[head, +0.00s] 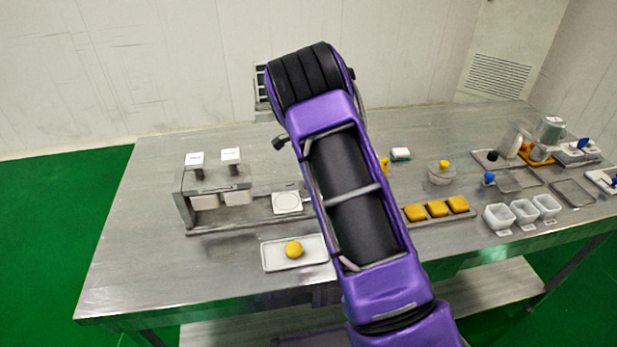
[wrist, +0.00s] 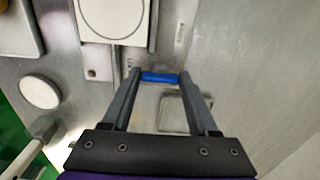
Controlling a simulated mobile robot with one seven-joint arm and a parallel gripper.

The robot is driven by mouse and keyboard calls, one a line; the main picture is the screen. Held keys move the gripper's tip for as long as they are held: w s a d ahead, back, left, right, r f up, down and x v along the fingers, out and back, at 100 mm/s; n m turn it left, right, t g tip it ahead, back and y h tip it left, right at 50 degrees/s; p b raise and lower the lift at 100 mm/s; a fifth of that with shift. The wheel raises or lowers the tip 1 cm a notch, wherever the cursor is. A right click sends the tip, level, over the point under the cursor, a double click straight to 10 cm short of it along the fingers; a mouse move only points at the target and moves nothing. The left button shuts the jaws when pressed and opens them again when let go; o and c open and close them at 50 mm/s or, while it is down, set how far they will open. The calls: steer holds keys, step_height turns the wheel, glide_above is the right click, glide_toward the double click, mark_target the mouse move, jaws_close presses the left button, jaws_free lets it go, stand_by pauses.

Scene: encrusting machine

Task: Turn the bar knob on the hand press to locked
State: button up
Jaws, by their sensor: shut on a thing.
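The bar knob (wrist: 160,77) is a short blue bar in the wrist view. It lies crosswise between the fingertips of my gripper (wrist: 160,75), which is shut on it with one finger at each end. The knob sits on a grey metal surface, close to a white square plate with a ring mark (wrist: 114,17). That plate also shows in the head view (head: 286,202), on the base of a metal frame (head: 183,214) that I take for the hand press. My arm hides the knob and gripper in the head view. The markings by the knob are too small to read.
A tray (head: 270,262) with a yellow ball (head: 293,249) lies in front of the frame. Right of my arm are a tray with yellow blocks (head: 437,208), white cups (head: 523,211) and several containers. The table's front left (head: 150,275) is clear.

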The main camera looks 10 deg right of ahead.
stand_by(0.5)
steer(key=o, duration=1.4)
steer(key=shift+r, duration=0.1)
step_height(320, 180, up, 17)
steer(key=shift+r, duration=0.2)
